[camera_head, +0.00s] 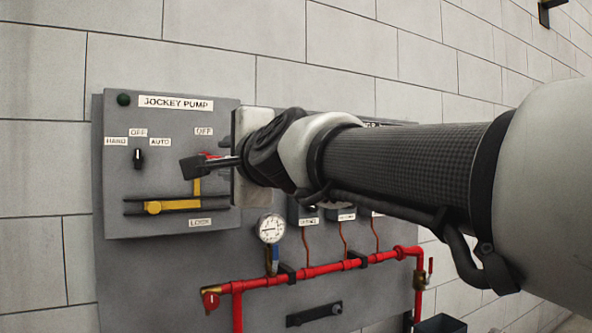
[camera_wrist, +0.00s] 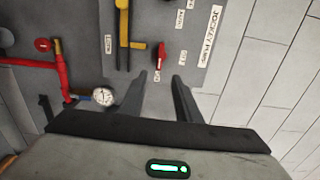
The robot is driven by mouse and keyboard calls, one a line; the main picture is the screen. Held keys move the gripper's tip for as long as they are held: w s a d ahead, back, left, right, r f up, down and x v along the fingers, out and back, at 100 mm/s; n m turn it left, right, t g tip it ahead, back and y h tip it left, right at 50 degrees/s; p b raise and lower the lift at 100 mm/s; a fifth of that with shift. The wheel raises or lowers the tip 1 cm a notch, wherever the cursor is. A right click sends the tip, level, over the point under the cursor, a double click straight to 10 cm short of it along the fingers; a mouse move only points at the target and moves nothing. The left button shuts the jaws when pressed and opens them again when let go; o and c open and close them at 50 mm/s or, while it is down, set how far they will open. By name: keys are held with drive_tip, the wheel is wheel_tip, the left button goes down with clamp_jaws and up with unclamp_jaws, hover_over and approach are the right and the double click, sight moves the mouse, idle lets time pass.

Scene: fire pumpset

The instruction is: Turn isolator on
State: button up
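The isolator is a small red handle (camera_head: 211,156) on the grey jockey pump panel (camera_head: 160,222), just below an OFF label. In the head view it is partly hidden behind my gripper (camera_head: 196,167). In the wrist view the red handle (camera_wrist: 161,55) shows whole, with its long side up and down in the picture. My gripper (camera_wrist: 160,76) is open and empty, its two dark fingers apart. The handle appears just beyond the fingertips, between their lines; I see no contact. A small label beside the handle is too small to read surely.
A yellow lever (camera_head: 168,206) in a black slot is close to the isolator. A black HAND/OFF/AUTO selector (camera_head: 138,158) is further left. A gauge (camera_head: 271,228) and red pipe (camera_head: 325,268) lie below. My arm hides the panel's right side.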

drive_tip(key=v, duration=0.2)
drive_tip(key=shift+s+d, duration=0.15)
drive_tip(key=shift+s, duration=0.05)
drive_tip(key=s+d+f+n+g+h, duration=0.35)
drive_tip(key=s+d+f, duration=0.25)
drive_tip(key=d+f, duration=0.45)
drive_tip(key=s+d+f+n+g+h, duration=0.35)
drive_tip(key=s+d+f, duration=0.3)
drive_tip(key=f, duration=0.75)
drive_tip(key=s+d+f+n+g+h, duration=0.2)
drive_tip(key=s+d+f+n, duration=0.3)
drive_tip(key=d+f, duration=0.6)
wheel_tip(320, 180, up, 17)
drive_tip(key=s+p, duration=0.2)
drive_tip(key=p, duration=1.7)
drive_tip(key=shift+g+h+p, duration=0.3)
drive_tip(key=shift+s+a, duration=0.1)
